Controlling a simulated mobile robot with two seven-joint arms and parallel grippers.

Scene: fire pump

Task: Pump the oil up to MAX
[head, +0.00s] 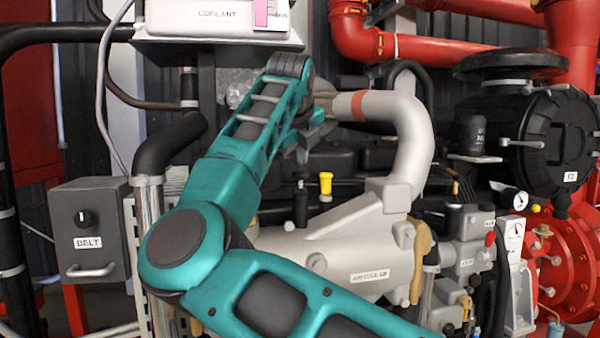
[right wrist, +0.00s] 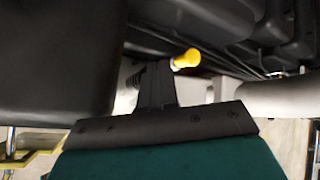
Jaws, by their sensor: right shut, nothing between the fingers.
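My right arm, teal, crosses the middle of the head view. Its gripper (head: 303,150) is shut and empty, over the grey engine in front of the dark pipes. In the right wrist view the shut dark fingers (right wrist: 157,85) point up the picture, beside a yellow cap (right wrist: 187,59) and apart from it. In the head view the yellow cap (head: 326,184) stands upright below and right of the gripper. A black upright plunger-like part (head: 300,204) stands left of it. I cannot tell which part pumps the oil, and no MAX mark is readable. My left gripper is not in view.
A white COOLANT box (head: 217,18) with a pink level strip hangs above. A grey BELT box (head: 88,235) stands at left. A thick grey pipe (head: 412,140) curves right of the gripper. Red pipes (head: 410,47) and a round black housing (head: 553,140) fill the right.

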